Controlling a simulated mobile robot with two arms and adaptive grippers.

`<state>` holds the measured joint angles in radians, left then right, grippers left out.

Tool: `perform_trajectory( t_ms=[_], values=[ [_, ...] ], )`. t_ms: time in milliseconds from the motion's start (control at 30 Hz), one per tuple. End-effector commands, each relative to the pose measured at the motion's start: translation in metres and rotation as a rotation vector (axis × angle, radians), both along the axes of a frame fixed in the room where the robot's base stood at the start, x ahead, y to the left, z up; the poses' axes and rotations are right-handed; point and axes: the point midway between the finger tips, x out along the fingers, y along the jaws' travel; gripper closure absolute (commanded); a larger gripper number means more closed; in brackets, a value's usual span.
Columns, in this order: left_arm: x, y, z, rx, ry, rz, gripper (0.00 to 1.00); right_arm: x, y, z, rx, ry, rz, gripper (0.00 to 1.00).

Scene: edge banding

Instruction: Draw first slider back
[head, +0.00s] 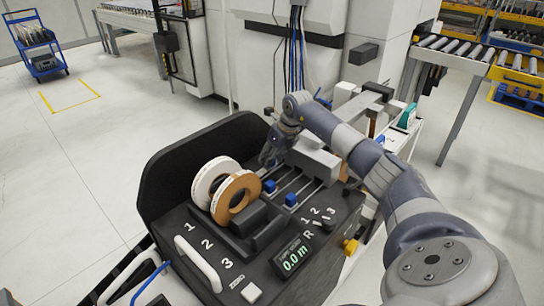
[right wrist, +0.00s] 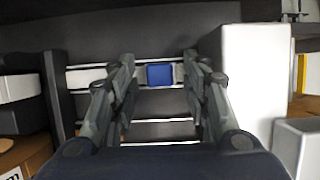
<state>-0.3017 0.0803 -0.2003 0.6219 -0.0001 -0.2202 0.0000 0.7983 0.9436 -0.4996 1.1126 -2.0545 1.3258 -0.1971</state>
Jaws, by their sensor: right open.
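A black machine box (head: 300,245) carries parallel slider rails with small blue sliders. Two blue sliders, one nearer the rolls (head: 270,186) and one further right (head: 291,199), show in the head view. My right gripper (head: 268,160) is low over the back end of the rails. In the right wrist view, my right gripper (right wrist: 160,88) is open, with a blue slider (right wrist: 159,75) on a pale rail between its fingers, apart from both. That slider is hidden behind the gripper in the head view. My left gripper is not in view.
A white roll (head: 212,182) and a brown roll (head: 237,198) of banding stand left of the rails. A grey-white block (head: 314,160) stands close right of the gripper. A display reading 0.0 m (head: 293,258) is on the front. A dark curved guard (head: 165,175) rises behind the rolls.

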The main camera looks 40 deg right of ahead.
Motion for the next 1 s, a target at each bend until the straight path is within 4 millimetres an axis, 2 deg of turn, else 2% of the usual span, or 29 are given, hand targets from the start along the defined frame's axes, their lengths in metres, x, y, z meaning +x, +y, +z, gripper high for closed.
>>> perform_trajectory(
  t_ms=[333, 500, 533, 767, 867, 1000],
  values=[
    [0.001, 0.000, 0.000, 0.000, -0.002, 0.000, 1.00, 0.002, 0.000, -0.004, -0.001, 0.000, 0.000, 0.57],
    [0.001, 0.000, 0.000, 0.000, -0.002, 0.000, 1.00, 0.002, 0.000, -0.004, -0.001, 0.000, 0.000, 0.95],
    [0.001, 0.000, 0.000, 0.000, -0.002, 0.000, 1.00, 0.002, 0.000, -0.004, -0.001, 0.000, 0.000, 1.00],
    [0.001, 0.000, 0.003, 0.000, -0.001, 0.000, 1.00, 0.002, 0.005, -0.003, -0.003, 0.000, 0.001, 1.00],
    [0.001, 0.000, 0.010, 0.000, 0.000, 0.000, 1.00, 0.000, 0.021, -0.001, -0.005, 0.002, 0.003, 1.00],
    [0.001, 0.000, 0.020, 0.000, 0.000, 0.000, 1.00, -0.003, 0.053, -0.001, -0.003, 0.001, 0.007, 1.00]
  ],
)
